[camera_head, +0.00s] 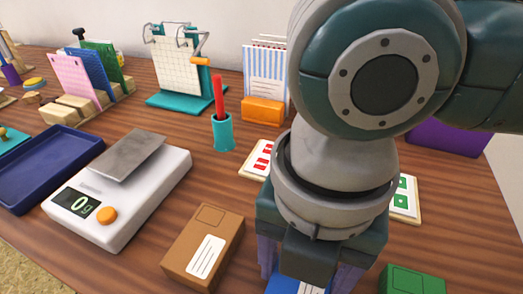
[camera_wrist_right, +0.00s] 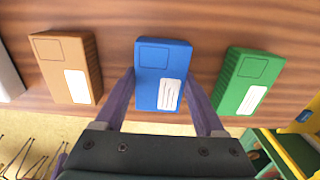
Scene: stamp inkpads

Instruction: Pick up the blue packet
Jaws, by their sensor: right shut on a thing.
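The blue packet (camera_wrist_right: 158,58) has a white label and sits between the brown packet (camera_wrist_right: 66,66) and the green packet (camera_wrist_right: 246,80) in the right wrist view. My right gripper (camera_wrist_right: 160,84) is shut on the blue packet, with one purple finger against each long side. I cannot tell whether the packet is clear of the table. In the head view my right arm hides most of the packet; only a blue part (camera_head: 281,285) shows at the bottom edge. My left gripper is not in view.
The brown packet (camera_head: 203,246) lies just left of my right gripper, and the green packet (camera_head: 411,280) lies to its right. A white scale (camera_head: 128,215) reads 0 g.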

